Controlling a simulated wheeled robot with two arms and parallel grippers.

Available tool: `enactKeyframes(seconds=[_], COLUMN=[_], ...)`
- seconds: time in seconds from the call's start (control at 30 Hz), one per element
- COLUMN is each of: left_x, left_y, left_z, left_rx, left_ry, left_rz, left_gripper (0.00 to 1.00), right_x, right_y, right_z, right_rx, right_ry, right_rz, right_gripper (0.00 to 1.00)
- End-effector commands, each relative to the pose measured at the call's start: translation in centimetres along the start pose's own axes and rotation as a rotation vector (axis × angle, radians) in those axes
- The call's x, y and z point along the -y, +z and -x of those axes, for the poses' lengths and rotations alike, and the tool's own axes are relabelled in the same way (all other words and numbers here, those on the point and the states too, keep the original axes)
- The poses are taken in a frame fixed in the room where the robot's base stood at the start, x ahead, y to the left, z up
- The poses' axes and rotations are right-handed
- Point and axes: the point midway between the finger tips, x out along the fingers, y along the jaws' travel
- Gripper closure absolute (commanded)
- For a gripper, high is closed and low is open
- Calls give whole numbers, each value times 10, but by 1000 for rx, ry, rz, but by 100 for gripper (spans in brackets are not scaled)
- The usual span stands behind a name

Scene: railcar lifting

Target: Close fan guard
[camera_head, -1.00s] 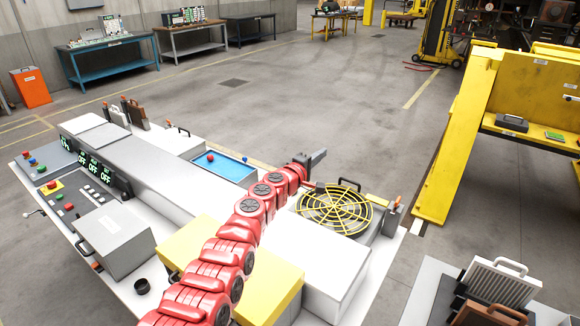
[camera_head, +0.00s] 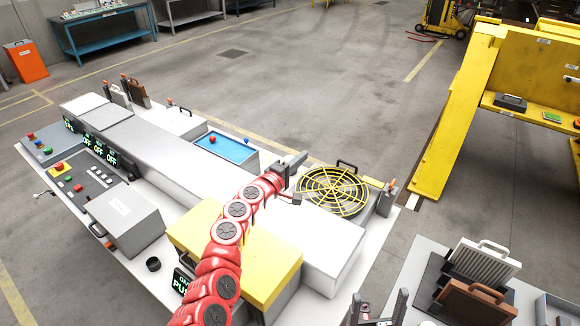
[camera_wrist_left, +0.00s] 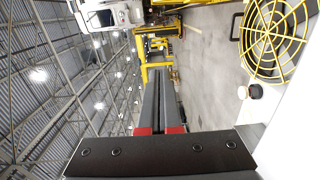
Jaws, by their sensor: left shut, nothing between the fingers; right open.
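The round yellow fan guard (camera_head: 334,191) lies over a dark fan opening at the right end of the white bench. It looks flat or nearly so; I cannot tell whether it sits fully down. Its black handle (camera_head: 347,164) is at the far edge. A grey latch post with an orange top (camera_head: 388,190) stands to its right. My left gripper (camera_head: 301,158) is shut and empty, left of the guard and apart from the handle. The guard also shows at upper right in the left wrist view (camera_wrist_left: 275,40). My right gripper (camera_head: 378,309) is open and empty at the bottom edge.
A yellow box (camera_head: 262,266) and a white block (camera_head: 318,250) stand near my left arm. A blue tray (camera_head: 225,148) lies behind it. Cases (camera_head: 482,262) stand on a table at lower right. A yellow frame (camera_head: 452,120) stands at the right.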

Motion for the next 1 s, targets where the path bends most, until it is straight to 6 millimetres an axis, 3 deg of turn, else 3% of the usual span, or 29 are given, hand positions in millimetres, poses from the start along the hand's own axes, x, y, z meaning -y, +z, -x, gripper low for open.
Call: enactKeyframes(seconds=[0.6,1.0], left_x=[-2,0], left_y=[-1,-1], left_z=[46,52], left_rx=[-3,-2], left_ry=[3,-3], left_rz=[2,1], left_gripper=[100,100], right_x=[0,0], right_y=[0,0], right_z=[-1,-1], right_rx=[0,0], right_ry=[0,0], right_rz=[0,0], right_gripper=[16,16])
